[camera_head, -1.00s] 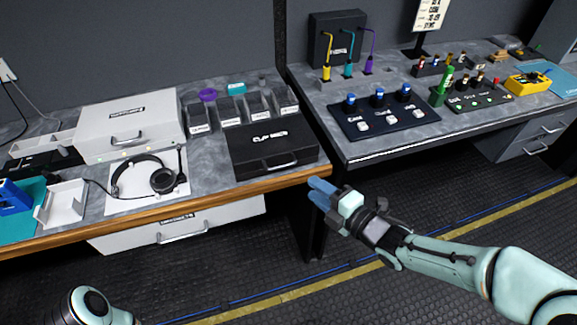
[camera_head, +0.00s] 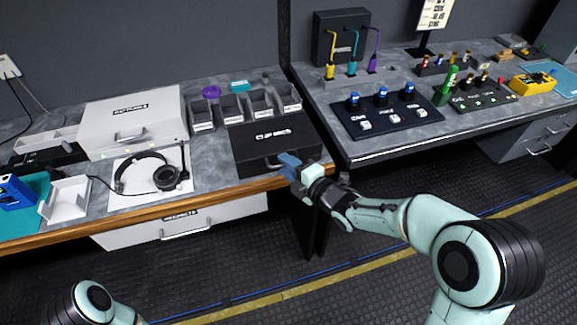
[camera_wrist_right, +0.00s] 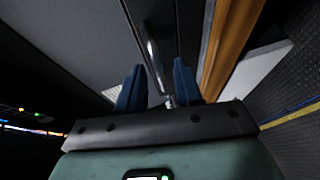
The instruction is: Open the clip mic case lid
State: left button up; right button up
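The black clip mic case (camera_head: 262,141) lies with its lid shut near the front edge of the left bench. Its silver handle (camera_head: 273,163) is on the front face. My right gripper (camera_head: 287,161) is at the front of the case, beside the handle's right end. In the right wrist view its two blue fingers (camera_wrist_right: 158,88) are apart, and the handle (camera_wrist_right: 154,62) runs up between their tips. I cannot tell whether they touch it. My left gripper is out of view; only part of my left arm shows at the lower left.
Open bins (camera_head: 236,108) stand right behind the case. A headset (camera_head: 152,174) on a white sheet and a white case (camera_head: 133,122) lie to its left. The wooden bench edge (camera_head: 150,208) runs below. A gap separates the right bench with its button panel (camera_head: 388,114).

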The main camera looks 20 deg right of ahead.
grip_shut()
dwell(1.3)
